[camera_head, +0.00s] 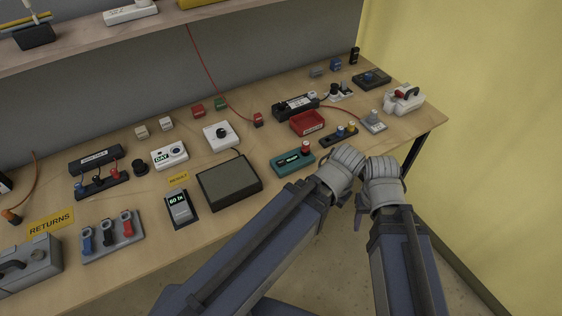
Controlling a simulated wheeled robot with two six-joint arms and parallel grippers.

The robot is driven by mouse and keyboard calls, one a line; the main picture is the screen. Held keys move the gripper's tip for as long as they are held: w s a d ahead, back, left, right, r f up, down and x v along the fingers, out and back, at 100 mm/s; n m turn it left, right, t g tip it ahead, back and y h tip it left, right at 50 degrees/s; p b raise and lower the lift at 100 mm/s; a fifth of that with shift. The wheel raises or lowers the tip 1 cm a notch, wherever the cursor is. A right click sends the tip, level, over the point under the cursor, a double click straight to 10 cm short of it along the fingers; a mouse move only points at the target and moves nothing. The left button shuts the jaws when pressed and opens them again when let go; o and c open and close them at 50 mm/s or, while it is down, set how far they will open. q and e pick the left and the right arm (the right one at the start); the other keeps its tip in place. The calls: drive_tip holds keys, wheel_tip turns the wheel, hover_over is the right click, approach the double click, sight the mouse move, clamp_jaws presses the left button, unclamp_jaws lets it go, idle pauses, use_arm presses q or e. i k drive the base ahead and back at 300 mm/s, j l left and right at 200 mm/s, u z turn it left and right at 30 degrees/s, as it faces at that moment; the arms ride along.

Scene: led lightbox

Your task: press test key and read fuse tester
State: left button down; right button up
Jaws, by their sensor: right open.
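A small teal box (291,162) with a dark label or display and a red-and-white cap at its far end lies near the front edge of the table. It looks like the fuse tester; its text is too small to read, and I cannot make out a test key. My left gripper (343,170) is just right of the teal box, close to its right end; its fingers are not clear. My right gripper (381,181) is beside the left one, over the table's front edge. It is open, and I see nothing held in it.
A dark strip with coloured posts (339,135) and a red tray (309,123) lie behind my grippers. A dark flat panel (229,181) and a handheld meter (180,207) lie left. The table (216,224) is crowded; a shelf (130,30) overhangs the back.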

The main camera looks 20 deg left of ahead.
sight(282, 163)
drive_tip(key=l+u, duration=0.25)
drive_tip(key=u, duration=0.15)
drive_tip(key=l+u, duration=0.2)
drive_tip(key=u, duration=0.15)
drive_tip(key=l+u, duration=0.2)
drive_tip(key=u, duration=0.2)
drive_tip(key=k, duration=0.05)
